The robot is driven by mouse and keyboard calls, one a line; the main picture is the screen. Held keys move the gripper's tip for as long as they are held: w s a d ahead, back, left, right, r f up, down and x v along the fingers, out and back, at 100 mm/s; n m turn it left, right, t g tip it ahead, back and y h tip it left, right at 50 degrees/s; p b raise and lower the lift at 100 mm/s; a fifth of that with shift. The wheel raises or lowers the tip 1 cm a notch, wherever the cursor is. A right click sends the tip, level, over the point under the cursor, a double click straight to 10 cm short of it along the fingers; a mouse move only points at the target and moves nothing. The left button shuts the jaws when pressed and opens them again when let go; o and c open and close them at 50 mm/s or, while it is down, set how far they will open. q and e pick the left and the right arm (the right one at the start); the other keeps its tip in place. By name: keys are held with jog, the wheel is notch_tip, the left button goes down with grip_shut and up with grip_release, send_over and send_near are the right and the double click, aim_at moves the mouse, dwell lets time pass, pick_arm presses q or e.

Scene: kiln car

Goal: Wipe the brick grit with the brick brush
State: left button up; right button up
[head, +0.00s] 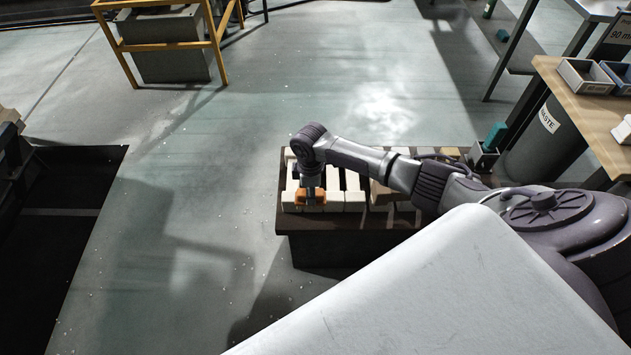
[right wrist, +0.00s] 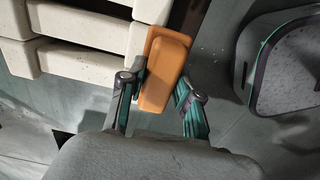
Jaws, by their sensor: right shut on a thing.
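The brick brush (head: 310,196) shows as an orange block at the left end of the brick rows in the head view. My right gripper (head: 311,187) is over it, pointing down. In the right wrist view the orange brush (right wrist: 165,70) lies between the two fingers of the right gripper (right wrist: 160,84), which is shut on it. The brush's bristles are hidden. Cream bricks (head: 355,200) lie in rows under and beside the brush. I cannot make out the brick grit on them for sure. My left gripper is not in view.
The bricks lie on a dark kiln car deck (head: 335,222). A wooden table (head: 580,103) with small bins (head: 585,77) and a waste bin (head: 540,140) stand at the right. A yellow frame (head: 128,62) stands at the back left. The floor (head: 200,190) to the left is open.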

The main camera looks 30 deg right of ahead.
jog(key=shift+w+d+f+b, duration=0.15)
jog(key=shift+w+d+b, duration=0.25)
jog(key=shift+w+b, duration=0.15)
jog(key=shift+w+d+b, duration=0.6)
jog(key=shift+w+b, duration=0.3)
jog(key=shift+w, duration=0.05)
jog(key=shift+w+d+b, duration=0.4)
jog(key=shift+w+b, duration=0.1)
jog(key=shift+w, duration=0.15)
